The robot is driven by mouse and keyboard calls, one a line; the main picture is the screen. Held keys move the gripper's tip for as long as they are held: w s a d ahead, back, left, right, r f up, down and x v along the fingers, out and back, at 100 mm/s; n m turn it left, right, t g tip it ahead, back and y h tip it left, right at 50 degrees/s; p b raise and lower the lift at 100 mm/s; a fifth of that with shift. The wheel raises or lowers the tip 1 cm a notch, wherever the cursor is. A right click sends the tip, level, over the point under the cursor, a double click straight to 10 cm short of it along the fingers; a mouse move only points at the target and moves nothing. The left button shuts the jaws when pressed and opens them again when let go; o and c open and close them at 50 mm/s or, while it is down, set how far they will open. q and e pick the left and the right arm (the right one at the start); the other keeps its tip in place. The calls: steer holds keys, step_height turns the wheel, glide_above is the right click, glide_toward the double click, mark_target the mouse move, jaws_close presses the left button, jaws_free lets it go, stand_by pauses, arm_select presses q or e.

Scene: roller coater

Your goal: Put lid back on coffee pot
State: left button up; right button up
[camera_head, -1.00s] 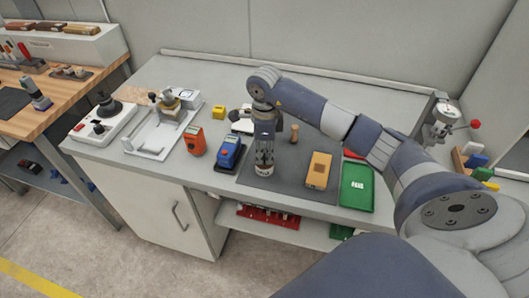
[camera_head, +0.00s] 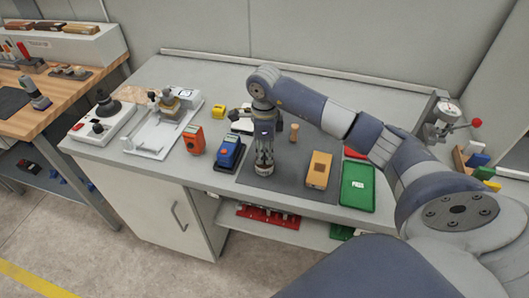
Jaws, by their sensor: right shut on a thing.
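My right gripper (camera_head: 264,167) points down over the dark grey mat on the bench, beside the blue meter (camera_head: 229,153). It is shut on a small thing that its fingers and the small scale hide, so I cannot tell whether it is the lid. I cannot make out a coffee pot for certain anywhere in view. My left gripper is not in view.
The dark mat (camera_head: 290,178) also holds a yellow-orange device (camera_head: 319,170) and a small wooden-coloured peg (camera_head: 294,132). A green tray (camera_head: 358,188) lies right.

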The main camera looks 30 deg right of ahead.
stand_by(0.4)
steer(key=o, duration=1.2)
steer(key=shift+r, duration=0.15)
steer(key=shift+r+p, duration=2)
steer(key=shift+r, duration=1.35)
steer(key=shift+c, duration=0.3)
jaws_close()
